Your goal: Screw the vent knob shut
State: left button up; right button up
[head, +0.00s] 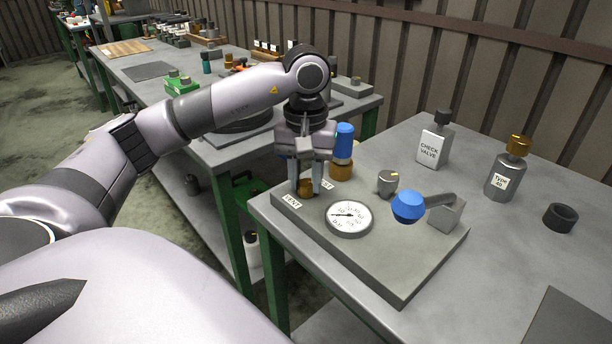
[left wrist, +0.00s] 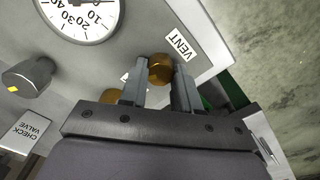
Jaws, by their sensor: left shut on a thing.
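The brass vent knob (head: 305,189) sits on the grey panel plate (head: 385,270), beside the label VENT (head: 286,199). My left gripper (head: 305,186) points down from above, with its fingers on either side of the knob. The left wrist view shows the knob (left wrist: 160,68) between the two finger ends of the left gripper (left wrist: 160,80), which is shut on it. The knob's underside and thread are hidden, so I cannot tell how far in it is screwed. My right gripper is not in view.
Close by stand a blue cylinder on a brass base (head: 343,145), a dial gauge (head: 349,217), a grey knob (head: 387,183) and a blue-ended lever (head: 408,207). The check valve bottle (head: 433,145), the Type 40 bottle (head: 503,175) and a black ring (head: 560,218) stand behind and right.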

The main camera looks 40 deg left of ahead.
aim_at(305, 183)
pick_arm(q)
jog(key=o, duration=1.1)
jog(key=shift+c, duration=0.2)
notch_tip(305, 183, up, 6)
jog(key=shift+r+p, duration=0.1)
jog(key=shift+p, duration=0.4)
jog(key=shift+r, duration=0.5)
jog(key=shift+s, duration=0.15)
